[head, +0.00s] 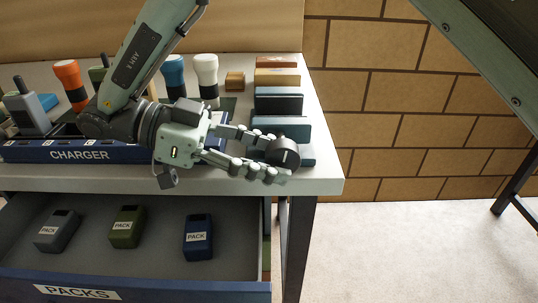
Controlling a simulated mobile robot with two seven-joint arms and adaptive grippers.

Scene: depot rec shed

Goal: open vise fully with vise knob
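A black round knob (284,152) sticks out at the front right of the workbench. Behind it is a row of blocks that looks like the vise: a teal block (290,128), a dark blue-black block (279,103) and a tan wooden-looking block (277,77) farther back. A gap shows between the teal and dark blocks. Whether the fingers press on the knob is not clear.
A blue charger (82,153) and several handheld devices stand left on the bench (325,180). Below, an open drawer (150,284) holds grey (57,231), green (127,227) and blue (198,237) packs. A dark tilted panel hangs at upper right; floor right of the bench is clear.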

